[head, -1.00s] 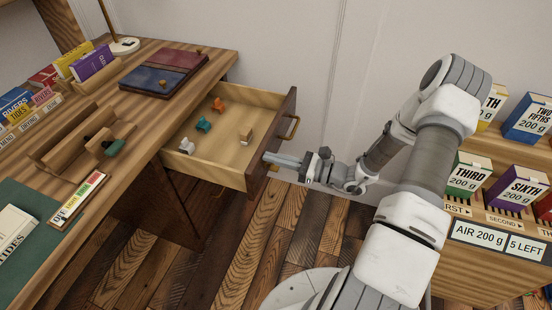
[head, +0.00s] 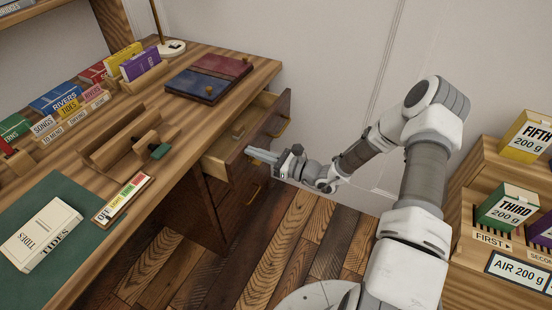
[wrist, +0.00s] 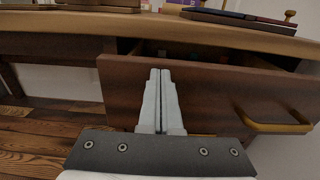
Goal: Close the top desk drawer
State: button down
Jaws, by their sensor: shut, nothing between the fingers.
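The top desk drawer (head: 267,130) is partly open, its dark wooden front standing out from the desk. In the wrist view the shut fingers (wrist: 160,74) lie against or just before the drawer front (wrist: 210,92); exact contact is hard to tell. The brass handle (wrist: 272,126) is to the right of the fingers and free of them.
A shelf unit with labelled boxes (head: 507,208) stands at the right. Wooden floor (head: 290,240) is open below my arm.

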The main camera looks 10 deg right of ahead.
jog(key=x, duration=1)
jog(key=shift+w+a, duration=0.15)
jog(key=shift+a, duration=0.1)
jog(key=shift+w+a+r, duration=0.15)
jog(key=shift+a, duration=0.1)
jog(key=shift+a+r, duration=0.1)
